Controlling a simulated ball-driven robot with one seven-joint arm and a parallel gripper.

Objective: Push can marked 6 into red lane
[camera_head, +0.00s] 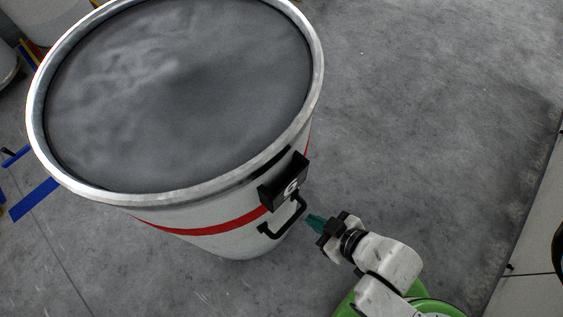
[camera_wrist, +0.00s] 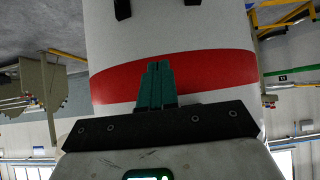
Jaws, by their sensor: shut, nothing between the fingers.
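The can marked 6 (camera_head: 215,243) is a large white drum with a metal rim and a red band, filled nearly to the top with grey material. It stands upright at the left of the head view. Its black holder with the 6 (camera_head: 285,186) sits above a black handle (camera_head: 293,222). My gripper (camera_head: 311,219) is shut and empty, its teal fingers pointing at the can beside the handle. In the wrist view the fingers (camera_wrist: 158,66) overlap the red band (camera_wrist: 215,74); I cannot tell whether they touch. No red lane is clearly visible.
Blue floor tape (camera_head: 35,198) lies left of the can. Yellow and other tape runs at the upper left, near another pale can (camera_head: 45,22). The grey floor (camera_head: 430,110) to the right is clear up to a pale edge at the far right.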

